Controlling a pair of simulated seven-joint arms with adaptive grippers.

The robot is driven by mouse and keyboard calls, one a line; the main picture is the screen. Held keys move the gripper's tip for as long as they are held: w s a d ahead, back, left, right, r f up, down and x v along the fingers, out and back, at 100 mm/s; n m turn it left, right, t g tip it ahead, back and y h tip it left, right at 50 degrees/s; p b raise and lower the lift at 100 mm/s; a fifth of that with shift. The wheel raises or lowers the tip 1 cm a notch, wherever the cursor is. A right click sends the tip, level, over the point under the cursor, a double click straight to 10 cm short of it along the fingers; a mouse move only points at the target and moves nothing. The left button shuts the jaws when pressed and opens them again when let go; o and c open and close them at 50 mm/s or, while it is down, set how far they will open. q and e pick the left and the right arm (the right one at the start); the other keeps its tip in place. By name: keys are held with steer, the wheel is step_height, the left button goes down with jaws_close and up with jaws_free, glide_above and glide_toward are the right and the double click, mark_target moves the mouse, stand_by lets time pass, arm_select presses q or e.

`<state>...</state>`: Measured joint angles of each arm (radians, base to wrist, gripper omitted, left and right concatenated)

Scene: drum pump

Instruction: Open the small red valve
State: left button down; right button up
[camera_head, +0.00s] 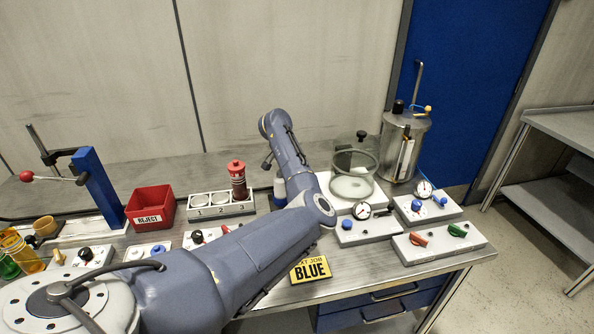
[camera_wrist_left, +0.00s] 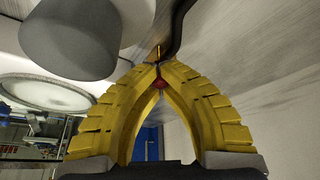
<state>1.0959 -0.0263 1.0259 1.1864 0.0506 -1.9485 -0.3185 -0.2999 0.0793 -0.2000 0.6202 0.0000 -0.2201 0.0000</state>
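A red handle (camera_head: 418,239) sits on a white box at the front right, beside a green handle (camera_head: 457,230). A second, smaller red handle (camera_head: 227,229) shows on a white box left of my arm. I cannot tell which is the small red valve. My left arm reaches across the middle of the bench, and its gripper is hidden in the head view. In the left wrist view my left gripper (camera_wrist_left: 158,66) has its yellow fingers drawn together at the tips. A small red patch (camera_wrist_left: 160,83) shows between them; whether it is held is unclear. My right gripper is not in view.
A glass chamber (camera_head: 354,172) and a metal drum (camera_head: 405,143) stand at the back right. Boxes with gauges (camera_head: 362,211) lie in front. A red reject bin (camera_head: 150,207) and a white rack (camera_head: 219,204) are left of the arm. A BLUE sign (camera_head: 311,269) stands near the front edge.

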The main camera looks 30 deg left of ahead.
arm_select(q)
steer(key=a+m, duration=0.1)
steer(key=m, duration=0.1)
steer(key=a+m+h, duration=0.1)
steer(key=m, duration=0.1)
steer(key=shift+w+a+m+g+h, duration=0.1)
steer(key=shift+w+m+g+h, duration=0.1)
steer(key=shift+m+g+h, duration=0.1)
steer(key=shift+w+a+m+g+h, duration=0.2)
steer(key=shift+a+m+h, duration=0.1)
steer(key=shift+m, duration=0.55)
steer(key=shift+w+a+m+g+h, duration=0.2)
steer(key=shift+a+m, duration=0.1)
steer(key=shift+m, duration=0.55)
steer(key=shift+w, duration=0.1)
steer(key=c, duration=2.1)
jaws_free()
steer(key=shift+c, duration=0.2)
steer(key=o, duration=0.9)
steer(key=v, duration=1.2)
steer(key=shift+a, duration=0.1)
